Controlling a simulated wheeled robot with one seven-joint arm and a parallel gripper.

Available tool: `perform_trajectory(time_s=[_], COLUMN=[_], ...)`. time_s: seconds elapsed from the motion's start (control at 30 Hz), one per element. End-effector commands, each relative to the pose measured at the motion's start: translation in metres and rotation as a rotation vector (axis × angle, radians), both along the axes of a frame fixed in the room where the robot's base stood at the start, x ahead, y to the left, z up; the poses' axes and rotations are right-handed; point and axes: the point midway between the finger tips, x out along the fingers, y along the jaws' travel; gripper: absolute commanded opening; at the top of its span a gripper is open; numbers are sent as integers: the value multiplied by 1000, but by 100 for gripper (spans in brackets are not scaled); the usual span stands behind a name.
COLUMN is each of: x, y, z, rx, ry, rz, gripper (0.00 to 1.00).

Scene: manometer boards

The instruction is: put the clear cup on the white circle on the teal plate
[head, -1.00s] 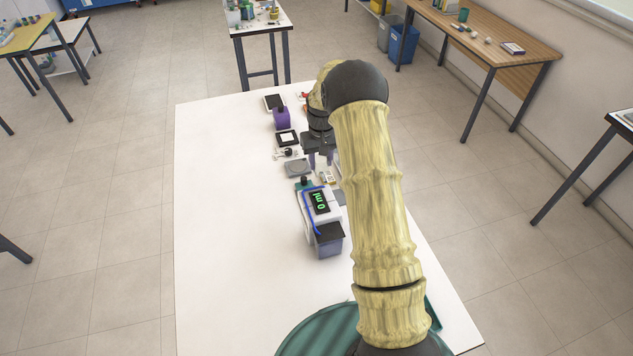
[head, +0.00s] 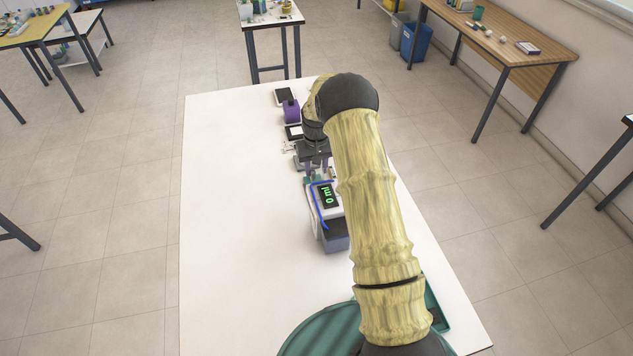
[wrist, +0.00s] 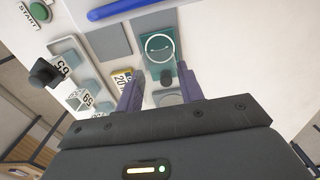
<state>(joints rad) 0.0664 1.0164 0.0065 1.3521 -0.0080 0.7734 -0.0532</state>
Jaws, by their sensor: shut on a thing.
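My gripper (head: 318,168) is over the table beside the display device. Its two purple fingers also show in the wrist view (wrist: 160,72), with a gap between them. It is shut on the clear cup, which is see-through and hard to make out between the fingers. The teal plate (wrist: 144,68) lies on the table just beyond the fingertips, with a thin white circle (wrist: 147,42) on it. In the head view, only a bit of teal shows beside the gripper. I cannot tell the cup's height above the plate.
A device with a green "0 ml" display (head: 327,195) and blue tube stands close in front of the gripper. In the wrist view, numbered weights (wrist: 78,100), a black knob (wrist: 167,77) and a green START button (wrist: 40,12) are near. The table's left side is clear.

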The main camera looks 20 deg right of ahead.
Motion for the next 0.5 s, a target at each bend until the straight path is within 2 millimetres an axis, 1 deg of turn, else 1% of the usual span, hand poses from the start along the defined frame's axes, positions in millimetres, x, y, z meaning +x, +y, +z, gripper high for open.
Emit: perform_trajectory(time_s=[0.17,0.23,0.27,0.4,0.5], x=[0,0,0,-1,0], y=[0,0,0,0,0], z=[1,-3,-6,-30,-45], rx=[0,0,0,0,0], ry=[-1,0,1,2,0], rz=[0,0,0,0,0], gripper=[16,16,16,16,16])
